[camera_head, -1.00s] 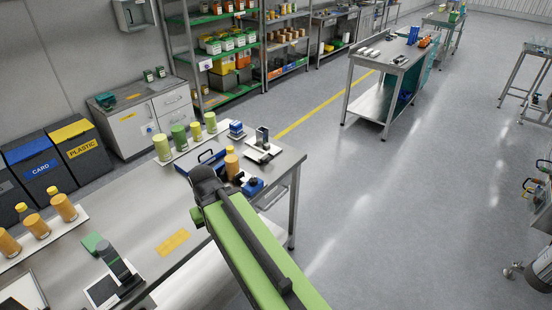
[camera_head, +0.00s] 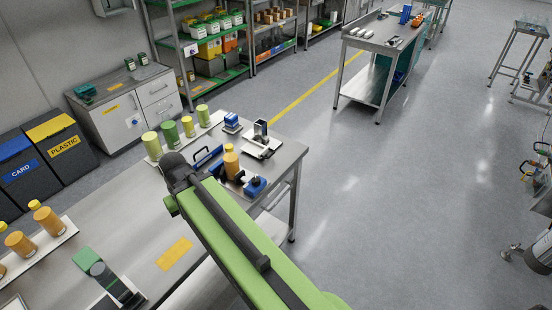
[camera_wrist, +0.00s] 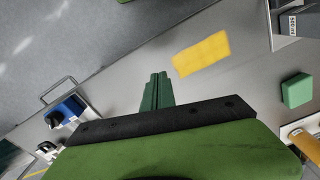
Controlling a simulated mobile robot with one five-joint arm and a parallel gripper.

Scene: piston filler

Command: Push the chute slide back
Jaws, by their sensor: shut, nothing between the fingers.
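I cannot pick out the chute slide or the filler for certain. In the head view my green arm reaches over the steel bench (camera_head: 130,220), and its fingers are hidden behind the dark wrist. In the wrist view my gripper (camera_wrist: 157,88) shows as dark green fingers, shut and empty, pointing over the bench. A small blue-and-black device (camera_head: 255,186) stands at the bench's right end, beside an orange bottle (camera_head: 231,162). In the wrist view a blue part (camera_wrist: 66,110) shows at left, apart from my fingers.
A yellow patch (camera_head: 174,253) and a green block (camera_head: 86,258) are on the bench. Yellow-green containers (camera_head: 187,126) stand at its back; bottles (camera_head: 47,219) stand in a row at left. The floor (camera_head: 370,220) to the right is open.

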